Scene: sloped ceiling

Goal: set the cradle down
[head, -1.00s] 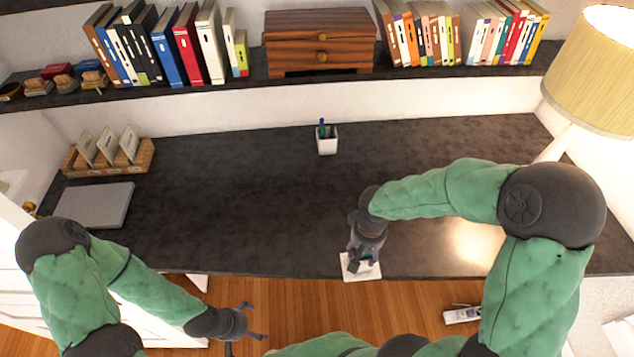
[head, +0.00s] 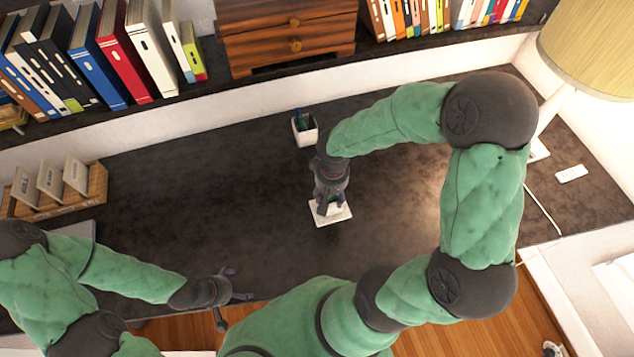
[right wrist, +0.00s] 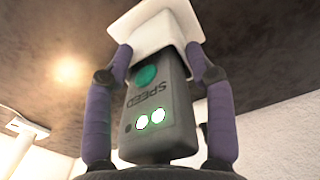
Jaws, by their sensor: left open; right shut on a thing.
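The white cradle (head: 342,213), a square plate with a block on it, is in my right gripper (head: 330,205), over the desk just in front of the pen cup. In the right wrist view the cradle (right wrist: 155,30) holds a dark handset (right wrist: 160,110) marked SPEED, with a green button and two lit spots. The right fingers (right wrist: 160,62) flank the handset and close on the cradle's sides. I cannot tell whether the plate touches the desk. My left gripper (head: 234,299) is open and empty near the desk's front edge.
A pen cup (head: 305,129) stands close behind the cradle. A card organizer (head: 60,195) is at the left, a small white device (head: 571,173) and a lamp (head: 590,50) at the right. A shelf with books and a wooden chest (head: 287,38) runs behind. The middle desk (head: 210,190) is clear.

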